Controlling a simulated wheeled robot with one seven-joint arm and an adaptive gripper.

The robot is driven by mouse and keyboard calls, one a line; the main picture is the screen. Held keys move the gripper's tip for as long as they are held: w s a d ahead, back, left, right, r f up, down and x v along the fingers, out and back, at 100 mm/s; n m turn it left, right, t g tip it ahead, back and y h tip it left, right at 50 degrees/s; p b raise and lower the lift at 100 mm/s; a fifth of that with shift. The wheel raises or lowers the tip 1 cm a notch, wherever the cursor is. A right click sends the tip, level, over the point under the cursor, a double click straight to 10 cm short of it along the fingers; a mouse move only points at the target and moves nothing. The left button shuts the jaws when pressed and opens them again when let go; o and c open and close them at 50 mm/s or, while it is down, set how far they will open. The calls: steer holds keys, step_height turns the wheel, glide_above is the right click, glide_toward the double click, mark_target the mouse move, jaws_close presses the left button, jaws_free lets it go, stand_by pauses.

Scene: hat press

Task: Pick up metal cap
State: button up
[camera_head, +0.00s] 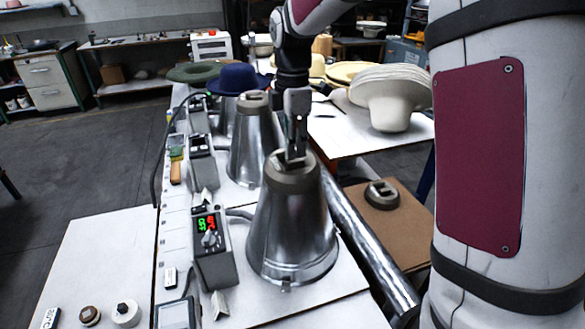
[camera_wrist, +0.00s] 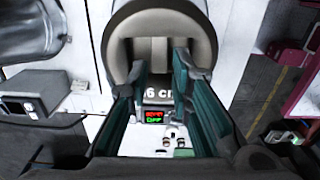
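The metal cap appears to be the grey-beige round top piece (camera_head: 291,180) on the nearest shiny metal cone (camera_head: 288,240). It has a raised bar across its top. In the wrist view the cap (camera_wrist: 200,35) fills the upper middle. Whether the fingers touch the bar cannot be told.
A control box (camera_head: 212,245) with a lit display stands left of the cone. A second capped cone (camera_head: 250,150) is behind it. A similar loose cap (camera_head: 382,195) lies on a brown board at right. A shiny pipe (camera_head: 370,245) runs close along the cone's right. Hats lie farther back.

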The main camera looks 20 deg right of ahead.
mark_target(292, 161)
steer(key=shift+f+p, duration=0.5)
steer(key=shift+f, duration=1.9)
jaws_close()
steer(key=shift+w+r, duration=0.1)
